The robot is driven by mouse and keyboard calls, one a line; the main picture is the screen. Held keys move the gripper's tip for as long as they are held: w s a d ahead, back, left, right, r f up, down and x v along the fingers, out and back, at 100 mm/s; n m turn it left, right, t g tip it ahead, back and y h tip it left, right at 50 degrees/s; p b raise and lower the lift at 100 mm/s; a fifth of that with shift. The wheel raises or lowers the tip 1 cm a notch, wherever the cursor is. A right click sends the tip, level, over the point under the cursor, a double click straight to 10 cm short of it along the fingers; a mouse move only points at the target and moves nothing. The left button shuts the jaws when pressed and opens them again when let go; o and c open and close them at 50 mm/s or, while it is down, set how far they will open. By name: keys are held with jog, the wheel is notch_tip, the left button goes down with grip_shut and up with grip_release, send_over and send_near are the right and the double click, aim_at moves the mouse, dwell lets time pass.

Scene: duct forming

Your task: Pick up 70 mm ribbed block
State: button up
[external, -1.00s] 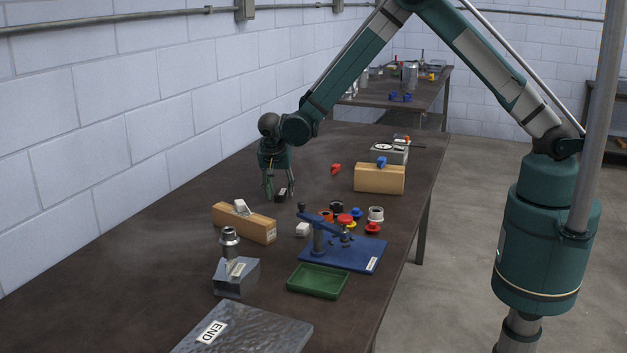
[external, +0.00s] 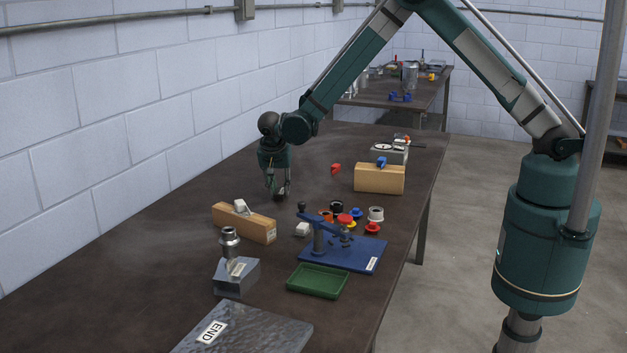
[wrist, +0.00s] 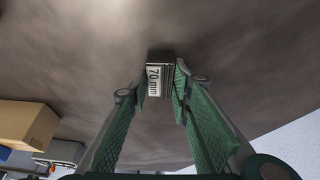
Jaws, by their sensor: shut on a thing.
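A wooden block (external: 244,225) with a white piece on top lies in front of my gripper. A blue fixture (external: 340,254), a green tray (external: 318,281) and several coloured rings and caps stand nearer the front right. Another wooden block (external: 379,179) is to the right. The table is clear toward the wall.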

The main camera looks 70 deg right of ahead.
aim_at(280, 191)
notch_tip(280, 191, up, 10)
jog(key=shift+f, duration=0.15)
dwell(0.6)
